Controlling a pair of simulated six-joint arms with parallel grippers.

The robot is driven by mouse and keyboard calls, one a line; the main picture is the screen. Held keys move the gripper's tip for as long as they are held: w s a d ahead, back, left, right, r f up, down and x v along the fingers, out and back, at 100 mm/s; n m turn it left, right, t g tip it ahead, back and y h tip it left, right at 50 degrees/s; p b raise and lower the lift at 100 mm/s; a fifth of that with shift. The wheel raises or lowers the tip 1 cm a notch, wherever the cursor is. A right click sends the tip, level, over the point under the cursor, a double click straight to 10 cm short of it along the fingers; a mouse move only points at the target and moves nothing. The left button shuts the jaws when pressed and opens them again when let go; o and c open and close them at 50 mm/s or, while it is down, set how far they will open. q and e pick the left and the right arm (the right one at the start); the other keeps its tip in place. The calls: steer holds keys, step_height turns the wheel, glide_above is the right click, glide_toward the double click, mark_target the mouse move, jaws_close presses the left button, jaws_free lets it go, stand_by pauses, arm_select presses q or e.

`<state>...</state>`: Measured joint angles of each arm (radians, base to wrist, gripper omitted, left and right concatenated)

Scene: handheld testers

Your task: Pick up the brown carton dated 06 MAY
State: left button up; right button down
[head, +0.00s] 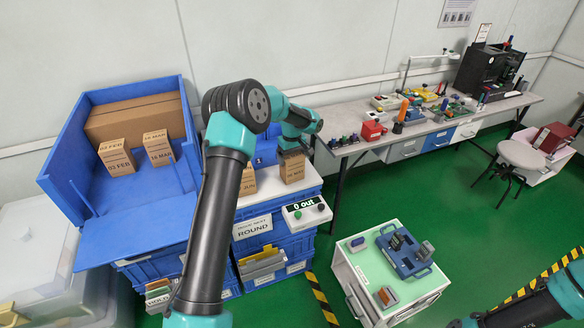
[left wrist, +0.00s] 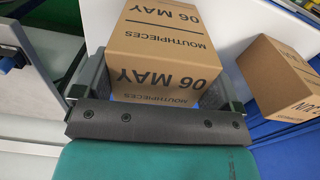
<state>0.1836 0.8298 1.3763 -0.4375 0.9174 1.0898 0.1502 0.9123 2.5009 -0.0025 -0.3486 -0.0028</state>
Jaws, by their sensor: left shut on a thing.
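The brown carton dated 06 MAY (left wrist: 165,55) fills the middle of the left wrist view, with "MOUTHPIECES" printed on it. My left gripper (left wrist: 160,82) is shut on this carton, with one finger on each side. In the head view my left gripper (head: 292,146) is above the same carton (head: 292,170), at the white top beside the blue crates. I cannot tell whether the carton's base touches that top. Another brown carton, marked JUN (left wrist: 283,80), is beside it; in the head view this carton (head: 248,181) is partly behind my arm.
A blue open bin (head: 130,238) at the left holds cartons marked 02 FEB (head: 117,158) and 16 MAR (head: 158,148). A counter box reading "0 out" (head: 306,211) stands near the held carton. A cart (head: 350,268) with handheld testers stands front right.

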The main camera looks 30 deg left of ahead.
arm_select(q)
steer(key=shift+r, duration=0.15)
steer(key=shift+r, duration=1.45)
steer(key=shift+s+d+r, duration=0.15)
steer(key=shift+s+r, duration=0.05)
steer(key=s+d+r, duration=0.1)
steer(key=s+d, duration=0.7)
steer(key=s, duration=0.5)
steer(key=shift+r, duration=0.2)
steer(key=shift+s, duration=0.1)
